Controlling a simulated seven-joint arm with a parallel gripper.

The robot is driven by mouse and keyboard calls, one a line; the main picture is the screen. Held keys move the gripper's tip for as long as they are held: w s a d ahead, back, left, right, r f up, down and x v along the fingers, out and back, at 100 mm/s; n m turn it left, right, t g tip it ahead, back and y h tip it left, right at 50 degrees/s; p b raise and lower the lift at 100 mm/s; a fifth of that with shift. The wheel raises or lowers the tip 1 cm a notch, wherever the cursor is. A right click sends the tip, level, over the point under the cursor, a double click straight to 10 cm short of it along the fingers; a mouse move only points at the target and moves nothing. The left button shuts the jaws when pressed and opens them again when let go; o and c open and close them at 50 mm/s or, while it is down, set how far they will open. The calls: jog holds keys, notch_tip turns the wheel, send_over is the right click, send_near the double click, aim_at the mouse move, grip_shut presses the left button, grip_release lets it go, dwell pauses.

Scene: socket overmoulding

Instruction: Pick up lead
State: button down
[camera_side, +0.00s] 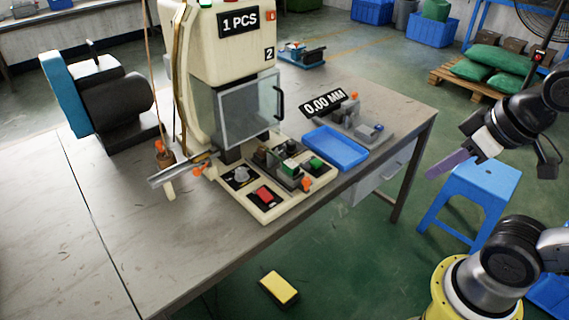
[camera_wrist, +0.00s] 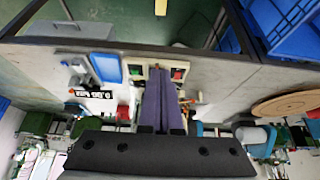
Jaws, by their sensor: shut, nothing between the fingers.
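My gripper (camera_side: 434,172) is at the right of the side view, in the air above the blue stool and apart from the bench. Its long purple fingers lie together with nothing between them. In the wrist view the shut fingers (camera_wrist: 159,73) point toward the machine's base. I cannot clearly make out a lead in either view. A metal trough (camera_side: 180,170) with orange bits near it stands at the left of the machine base. A round brown coil or disc (camera_wrist: 283,105) lies on the bench in the wrist view; I cannot tell which.
The press machine (camera_side: 225,60) stands on the bench (camera_side: 80,220), with red and green buttons on its base. A blue tray (camera_side: 336,147) and a "0.00 MM" display (camera_side: 330,103) are to its right. A blue stool (camera_side: 480,190) is below my gripper. The bench's front left is clear.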

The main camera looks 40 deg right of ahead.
jog(key=shift+c, duration=2.2)
grip_release()
jog(key=shift+w, duration=0.1)
